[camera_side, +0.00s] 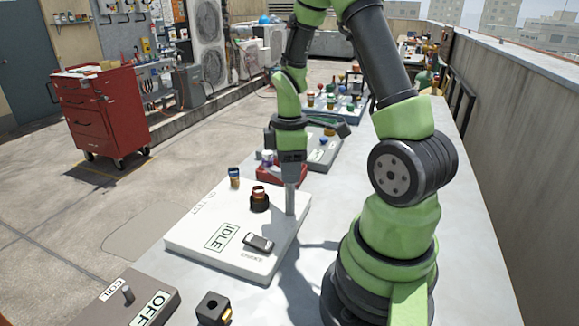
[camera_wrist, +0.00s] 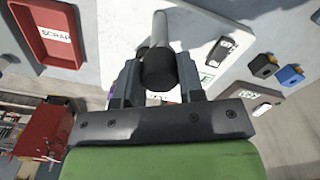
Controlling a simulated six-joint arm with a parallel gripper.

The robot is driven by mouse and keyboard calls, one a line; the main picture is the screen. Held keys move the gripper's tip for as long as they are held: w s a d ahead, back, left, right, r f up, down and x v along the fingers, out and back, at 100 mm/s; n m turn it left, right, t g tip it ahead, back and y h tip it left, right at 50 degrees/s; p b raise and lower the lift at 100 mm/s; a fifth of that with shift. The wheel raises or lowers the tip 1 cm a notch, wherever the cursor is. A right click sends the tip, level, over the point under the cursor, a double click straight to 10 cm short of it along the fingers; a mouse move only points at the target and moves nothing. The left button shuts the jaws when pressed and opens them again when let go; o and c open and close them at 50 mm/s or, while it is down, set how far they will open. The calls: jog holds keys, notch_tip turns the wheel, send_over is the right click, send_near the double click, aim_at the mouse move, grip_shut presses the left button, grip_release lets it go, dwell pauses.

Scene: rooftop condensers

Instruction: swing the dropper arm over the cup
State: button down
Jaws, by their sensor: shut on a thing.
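A white board (camera_side: 205,240) lies on the table, marked "OIL TEST", "IDLE" and "SHAKE". A dark cup-like holder with an amber top (camera_side: 259,197) stands on it. My gripper (camera_side: 291,178) is above the board's right edge, to the right of that holder. It is shut on the dark end of an upright grey post (camera_side: 291,202), which looks like part of the dropper arm. The wrist view shows my gripper (camera_wrist: 158,72) with a finger on each side of the dark end (camera_wrist: 158,66). I cannot make out the dropper's sideways part or its tip.
A red scrap tray (camera_wrist: 42,58) lies just behind. An "OFF" box (camera_side: 112,300) and a black block (camera_side: 213,309) are in front.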

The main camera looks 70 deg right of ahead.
jog(key=n, duration=0.5)
jog(key=shift+n, duration=0.4)
dwell(0.3)
jog(key=c, duration=0.7)
grip_release()
jog(key=shift+c, duration=0.2)
jog(key=shift+r, duration=0.15)
notch_tip(320, 180, up, 10)
jog(key=shift+f, duration=0.1)
